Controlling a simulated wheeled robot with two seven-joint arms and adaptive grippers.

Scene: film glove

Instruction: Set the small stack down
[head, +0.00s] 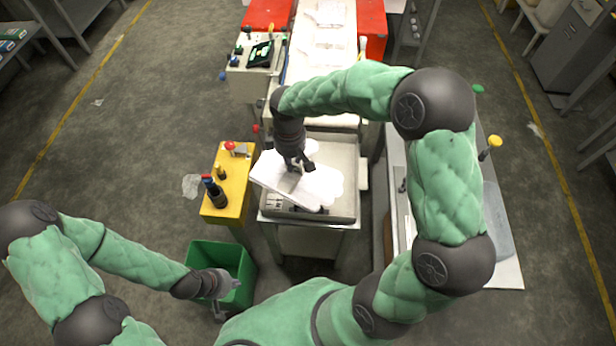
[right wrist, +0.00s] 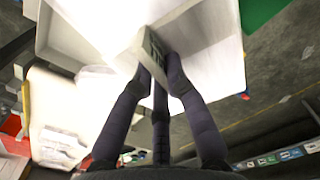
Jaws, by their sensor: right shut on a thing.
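My right gripper (head: 297,166) is over the metal tray table (head: 343,150) in the middle of the head view. It is shut on a white, flat small stack (head: 272,173), which looks tilted over the tray's left front part. In the right wrist view the fingers (right wrist: 155,75) close on a pale piece with a dark face, with broad white surfaces (right wrist: 205,75) around it. More white material (head: 325,187) shows right of the gripper; I cannot tell whether it belongs to the stack. My left gripper (head: 218,290) is by the green bin, its fingers too small to judge.
A yellow stand (head: 232,185) with a dark bottle (head: 214,190) is left of the tray. The green bin (head: 205,252) is on the floor in front of it. A white conveyor (head: 320,50) with red sides runs behind. A grey bench is on the right.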

